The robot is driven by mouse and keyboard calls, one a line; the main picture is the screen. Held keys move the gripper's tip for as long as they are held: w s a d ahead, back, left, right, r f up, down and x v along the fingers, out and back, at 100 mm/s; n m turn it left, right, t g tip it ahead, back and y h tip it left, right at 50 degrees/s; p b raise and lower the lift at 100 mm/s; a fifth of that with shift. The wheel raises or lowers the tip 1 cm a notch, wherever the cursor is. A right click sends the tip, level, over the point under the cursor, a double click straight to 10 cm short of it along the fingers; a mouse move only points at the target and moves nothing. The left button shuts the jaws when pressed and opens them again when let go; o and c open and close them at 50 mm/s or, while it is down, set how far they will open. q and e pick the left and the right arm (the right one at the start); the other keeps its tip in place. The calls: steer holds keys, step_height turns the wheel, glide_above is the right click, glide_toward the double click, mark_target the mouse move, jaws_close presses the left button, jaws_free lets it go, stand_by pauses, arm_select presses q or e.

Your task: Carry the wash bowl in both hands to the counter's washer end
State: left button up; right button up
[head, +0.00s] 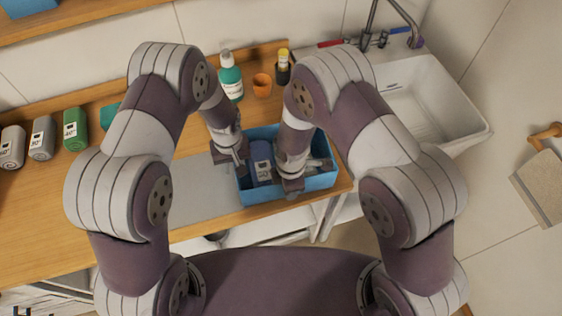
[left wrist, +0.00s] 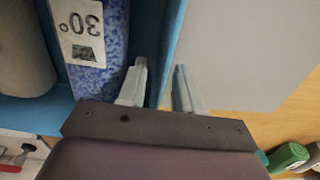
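The wash bowl (head: 288,198) is a blue rectangular tub on the wooden counter (head: 130,228), beside the sink. A dark blue bottle (head: 261,163) lies or stands in it; its 30° label shows in the left wrist view (left wrist: 80,25), with a grey bottle (left wrist: 25,60) beside it. My left gripper (head: 230,158) is at the bowl's left wall. In the left wrist view its two fingers (left wrist: 160,85) stand apart, one on each side of the wall. My right gripper (head: 292,187) is low over the bowl's front part; its fingertips are unclear and the arm hides much of the bowl.
A white sink (head: 425,100) with a tap is at the right. A teal pump bottle (head: 230,78), an orange cup (head: 262,84) and a yellow-topped bottle (head: 283,62) stand behind the bowl. Several bottles (head: 75,128) line the left counter. A grey mat (head: 195,192) lies left of the bowl.

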arm_select(q)
steer(key=shift+f, duration=0.4)
arm_select(e)
steer(key=shift+f, duration=0.35)
steer(key=shift+d, duration=0.1)
arm_select(q)
jaws_close()
arm_select(e)
jaws_close()
arm_select(q)
steer(key=shift+r, duration=0.1)
